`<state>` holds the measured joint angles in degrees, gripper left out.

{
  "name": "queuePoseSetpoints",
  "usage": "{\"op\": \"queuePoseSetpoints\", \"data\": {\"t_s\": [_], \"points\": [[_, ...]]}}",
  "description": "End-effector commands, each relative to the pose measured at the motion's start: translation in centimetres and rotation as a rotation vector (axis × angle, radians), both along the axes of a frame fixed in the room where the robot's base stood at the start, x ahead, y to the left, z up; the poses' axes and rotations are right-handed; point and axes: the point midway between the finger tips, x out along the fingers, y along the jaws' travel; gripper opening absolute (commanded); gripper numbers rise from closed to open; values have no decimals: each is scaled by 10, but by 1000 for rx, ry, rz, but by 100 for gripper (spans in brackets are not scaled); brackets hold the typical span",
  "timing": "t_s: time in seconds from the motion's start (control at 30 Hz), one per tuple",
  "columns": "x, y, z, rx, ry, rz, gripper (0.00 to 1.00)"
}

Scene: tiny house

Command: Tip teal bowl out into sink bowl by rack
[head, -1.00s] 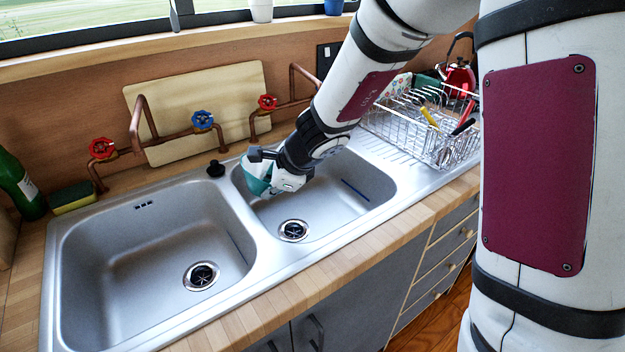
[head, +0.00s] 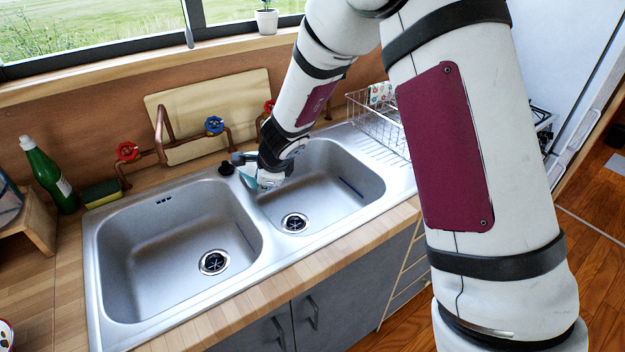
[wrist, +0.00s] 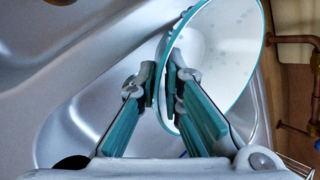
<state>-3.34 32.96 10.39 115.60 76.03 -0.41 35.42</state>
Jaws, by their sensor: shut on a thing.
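The teal bowl (head: 249,174) is at my gripper (head: 264,180), over the left back part of the sink bowl by the rack (head: 335,205). In the wrist view the teal bowl (wrist: 228,45) shows a teal rim and a pale inside with faint marks. My gripper's fingers (wrist: 166,85) are shut on its rim. The bowl looks tilted, but its exact angle is hard to tell in the head view, where my gripper partly hides it. I see no loose contents falling. A drain (head: 294,222) lies in this sink bowl, with a thin dark blue streak on its right wall.
The wire dish rack (head: 375,125) stands right of the sink, partly behind my arm. The other sink bowl (head: 165,250) is empty. Copper pipes and taps (head: 214,125), a wooden board (head: 245,95), a green bottle (head: 45,172) and a sponge (head: 101,193) line the back.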

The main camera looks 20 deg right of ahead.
Motion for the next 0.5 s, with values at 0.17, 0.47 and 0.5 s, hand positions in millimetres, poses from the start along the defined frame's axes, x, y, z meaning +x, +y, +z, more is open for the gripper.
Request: {"op": "queuePoseSetpoints", "data": {"t_s": [0.17,0.47,0.5], "points": [[-1,4,2,-18,6,-1,0],[-3,8,1,-57,10,2,0],[-4,9,0,-63,10,3,0]]}}
